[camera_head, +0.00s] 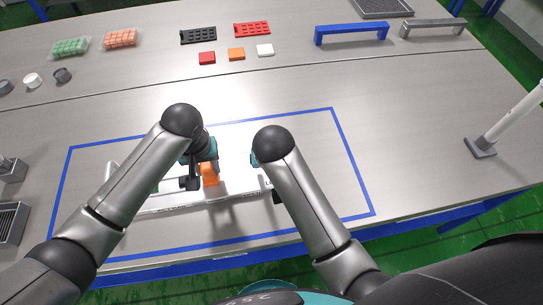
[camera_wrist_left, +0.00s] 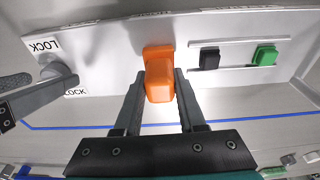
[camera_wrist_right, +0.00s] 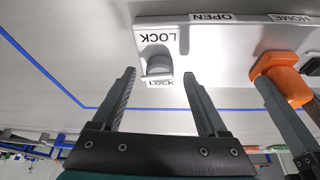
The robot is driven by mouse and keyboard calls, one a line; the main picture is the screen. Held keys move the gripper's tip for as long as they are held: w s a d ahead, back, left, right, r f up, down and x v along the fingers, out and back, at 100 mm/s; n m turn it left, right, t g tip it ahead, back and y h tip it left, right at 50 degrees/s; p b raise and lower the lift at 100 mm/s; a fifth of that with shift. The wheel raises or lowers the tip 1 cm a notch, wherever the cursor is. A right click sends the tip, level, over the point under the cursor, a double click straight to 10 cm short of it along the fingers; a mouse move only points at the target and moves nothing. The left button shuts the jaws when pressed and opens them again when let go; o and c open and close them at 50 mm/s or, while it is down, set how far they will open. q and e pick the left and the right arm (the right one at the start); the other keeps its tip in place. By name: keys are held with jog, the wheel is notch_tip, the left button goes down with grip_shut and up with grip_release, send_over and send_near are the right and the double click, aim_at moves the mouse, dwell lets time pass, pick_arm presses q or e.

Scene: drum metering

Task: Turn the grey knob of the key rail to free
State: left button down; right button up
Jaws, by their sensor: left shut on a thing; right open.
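The grey knob (camera_wrist_right: 158,65) of the key rail sits on a white panel (camera_wrist_right: 200,62) between two LOCK labels. It also shows at the left of the left wrist view (camera_wrist_left: 58,76); in the head view my right arm hides it. My right gripper (camera_wrist_right: 160,88) is open, its fingertips just short of the knob with the knob between their lines. My left gripper (camera_wrist_left: 160,88) is shut on an orange block-like handle (camera_wrist_left: 159,80) on the same panel, which also shows in the head view (camera_head: 209,174). I cannot tell which way the knob points.
The panel bears OPEN and HOME labels, a black block (camera_wrist_left: 209,58) and a green block (camera_wrist_left: 264,55). A blue line (camera_head: 345,150) frames the work area. Coloured tiles (camera_head: 236,54), trays and a blue handle (camera_head: 351,32) lie at the back. The table's right half is mostly clear.

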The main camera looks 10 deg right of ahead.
jog(key=v, duration=1)
jog(key=shift+s+r, duration=0.2)
jog(key=shift+r, duration=0.15)
jog(key=shift+a, duration=0.1)
jog(key=w+a+n+g+y, duration=0.1)
jog(key=w+a+n+g, duration=0.3)
jog(key=n, duration=0.9)
jog(key=d+f+n, duration=0.1)
jog(key=f, duration=0.2)
jog(key=w+d+f+n, duration=0.1)
jog(key=d+f+n, duration=0.1)
jog(key=f, duration=0.2)
jog(key=d+f+n, duration=0.2)
jog(key=f, duration=0.2)
jog(key=shift+w+f, duration=0.2)
jog(key=shift+w, duration=0.05)
jog(key=shift+c, duration=0.3)
grip_shut()
